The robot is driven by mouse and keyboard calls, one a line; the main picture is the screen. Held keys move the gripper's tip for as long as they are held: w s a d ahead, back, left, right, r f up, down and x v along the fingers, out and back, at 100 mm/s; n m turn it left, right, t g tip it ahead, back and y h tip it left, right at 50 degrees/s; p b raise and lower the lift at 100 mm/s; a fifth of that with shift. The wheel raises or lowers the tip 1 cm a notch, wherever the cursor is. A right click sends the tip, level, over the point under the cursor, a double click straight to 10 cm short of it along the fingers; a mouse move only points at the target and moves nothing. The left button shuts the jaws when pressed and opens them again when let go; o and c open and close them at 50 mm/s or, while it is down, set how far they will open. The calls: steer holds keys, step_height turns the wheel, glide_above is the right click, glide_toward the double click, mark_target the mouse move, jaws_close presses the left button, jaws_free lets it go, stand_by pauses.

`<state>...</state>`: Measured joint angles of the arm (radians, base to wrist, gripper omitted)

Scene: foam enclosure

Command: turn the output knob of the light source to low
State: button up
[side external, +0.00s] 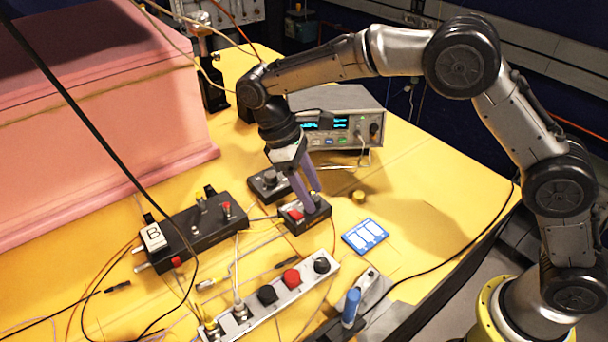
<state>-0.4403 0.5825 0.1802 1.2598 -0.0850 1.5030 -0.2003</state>
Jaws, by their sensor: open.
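My gripper (307,203) points down with its two purple fingers apart, at a small black box (301,224) near the middle of the yellow table. This box has a red switch (295,214) on its top left. A dark knob (317,198) on its right side is partly hidden by the fingers. The fingertips are at or just above this knob; I cannot tell whether they touch it. No label shows which device is the light source, and the knob's setting is too small to read.
A second black box with a knob (269,179) sits just behind. A bench instrument (345,125) stands at the back. A long black box (200,230) marked B and a grey strip with knobs (280,296) lie in front. A blue card (365,236) and cables lie around.

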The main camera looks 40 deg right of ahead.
steer(key=v, duration=1.1)
steer(key=shift+r, duration=0.4)
steer(key=shift+a, duration=0.1)
